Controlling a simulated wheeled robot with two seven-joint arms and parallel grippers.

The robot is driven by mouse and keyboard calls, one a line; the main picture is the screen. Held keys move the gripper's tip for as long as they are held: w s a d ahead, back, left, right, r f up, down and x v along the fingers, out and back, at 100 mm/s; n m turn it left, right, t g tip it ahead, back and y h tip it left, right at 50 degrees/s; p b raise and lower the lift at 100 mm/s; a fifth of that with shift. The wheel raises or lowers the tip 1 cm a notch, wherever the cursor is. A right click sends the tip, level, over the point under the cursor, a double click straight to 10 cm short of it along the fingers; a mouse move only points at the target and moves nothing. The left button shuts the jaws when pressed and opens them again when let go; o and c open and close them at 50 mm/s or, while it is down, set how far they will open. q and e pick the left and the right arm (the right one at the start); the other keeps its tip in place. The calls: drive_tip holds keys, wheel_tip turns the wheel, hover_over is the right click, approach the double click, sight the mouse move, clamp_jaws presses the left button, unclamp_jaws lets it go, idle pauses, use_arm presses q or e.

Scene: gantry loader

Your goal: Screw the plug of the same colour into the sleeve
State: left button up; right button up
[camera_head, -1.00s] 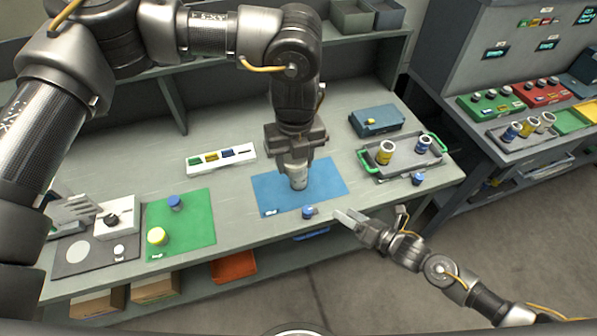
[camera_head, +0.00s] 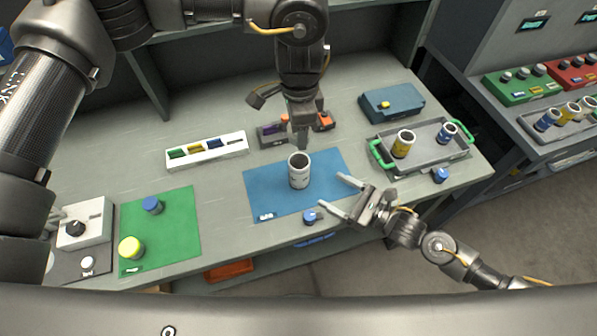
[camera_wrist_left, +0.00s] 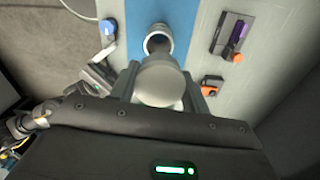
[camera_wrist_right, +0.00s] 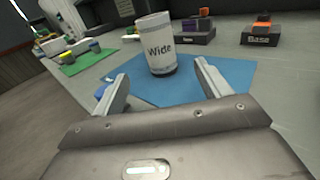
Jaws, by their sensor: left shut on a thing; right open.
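A white sleeve (camera_head: 299,172) stands upright on the blue mat (camera_head: 262,190); it reads "Wide" in the right wrist view (camera_wrist_right: 155,42). My left gripper (camera_head: 303,138) is just behind it, shut on a pale rounded piece (camera_wrist_left: 160,80). That piece is hardly visible in the head view. My right gripper (camera_head: 333,195) is open and empty, its fingers pointing towards the sleeve from the right. A blue plug (camera_head: 312,217) is near its lower fingertip. Blue (camera_head: 151,205) and yellow (camera_head: 131,248) plugs are on the green mat (camera_head: 175,235).
A grey tray (camera_head: 430,160) with green handles holds a yellow sleeve (camera_head: 402,146) and a blue sleeve (camera_head: 447,132). Behind the mat are dark holders with purple (camera_head: 270,128) and orange (camera_head: 324,121) parts. A white rack (camera_head: 205,152) and blue box (camera_head: 388,102) stand behind.

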sight(308, 177)
use_arm(q)
drive_tip(key=shift+s+r, duration=0.1)
drive_tip(key=shift+s, duration=0.05)
use_arm(e)
drive_tip(key=shift+s, duration=0.1)
drive_tip(key=shift+a+r, duration=0.1)
drive_tip(key=shift+a, duration=0.1)
drive_tip(key=x, duration=1.1)
drive_tip(key=shift+w+a, duration=0.25)
drive_tip(key=shift+w, duration=0.05)
drive_tip(key=c, duration=1.5)
use_arm(q)
drive_tip(key=shift+f, duration=2.5)
drive_tip(key=shift+f, duration=0.9)
drive_tip(key=shift+f, duration=0.6)
